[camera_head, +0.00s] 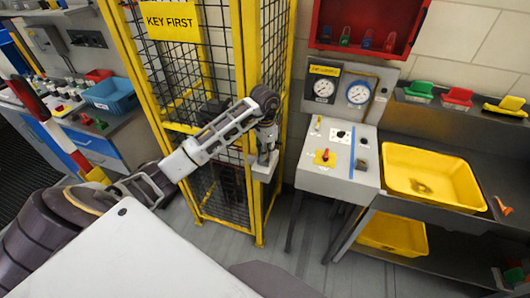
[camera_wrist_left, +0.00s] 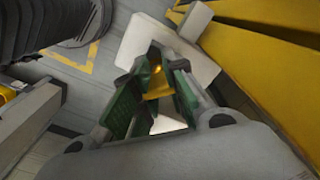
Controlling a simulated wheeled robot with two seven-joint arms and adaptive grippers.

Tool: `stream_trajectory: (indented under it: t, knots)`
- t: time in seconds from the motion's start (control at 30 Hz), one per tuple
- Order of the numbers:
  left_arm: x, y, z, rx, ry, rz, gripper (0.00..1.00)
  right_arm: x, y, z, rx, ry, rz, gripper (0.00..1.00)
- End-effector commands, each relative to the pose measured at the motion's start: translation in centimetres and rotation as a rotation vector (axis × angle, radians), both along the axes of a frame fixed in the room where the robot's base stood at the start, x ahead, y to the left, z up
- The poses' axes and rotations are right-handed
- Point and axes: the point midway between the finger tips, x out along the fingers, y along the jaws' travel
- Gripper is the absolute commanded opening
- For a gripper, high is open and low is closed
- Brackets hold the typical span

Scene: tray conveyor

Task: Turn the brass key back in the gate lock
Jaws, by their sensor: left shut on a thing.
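My left gripper (camera_head: 266,152) is at the gate lock (camera_head: 264,168), a pale box on the yellow frame of the mesh gate (camera_head: 205,100). In the left wrist view, its green-padded fingers (camera_wrist_left: 154,92) point at the pale lock body (camera_wrist_left: 150,35). They are shut on the brass key (camera_wrist_left: 156,78), which shows as a gold-yellow piece between the pads. In the head view the gripper and arm hide the key. How far the key is turned cannot be told. My right gripper does not show.
A yellow sign (camera_head: 172,20) reading "KEY FIRST" hangs on the gate. To the right stand a grey control panel (camera_head: 325,180) with gauges and a bench with a yellow tray (camera_head: 432,205). A side bench with a blue bin (camera_head: 112,95) stands at left.

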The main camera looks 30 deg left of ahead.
Motion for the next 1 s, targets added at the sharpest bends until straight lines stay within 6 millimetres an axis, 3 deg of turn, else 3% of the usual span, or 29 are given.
stream_trajectory:
  t: [0.03, 0.23, 1.0]
  knots:
    - [0.15, 0.02, 0.23, -0.001, -0.007, 0.001, 0.15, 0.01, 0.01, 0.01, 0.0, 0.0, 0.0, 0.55]
    - [0.09, 0.04, 0.14, 0.0, -0.004, 0.0, 0.39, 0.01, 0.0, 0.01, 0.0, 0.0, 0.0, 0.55]
    - [0.07, 0.0, 0.04, 0.004, -0.001, -0.018, 0.39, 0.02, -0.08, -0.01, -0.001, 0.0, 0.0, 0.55]
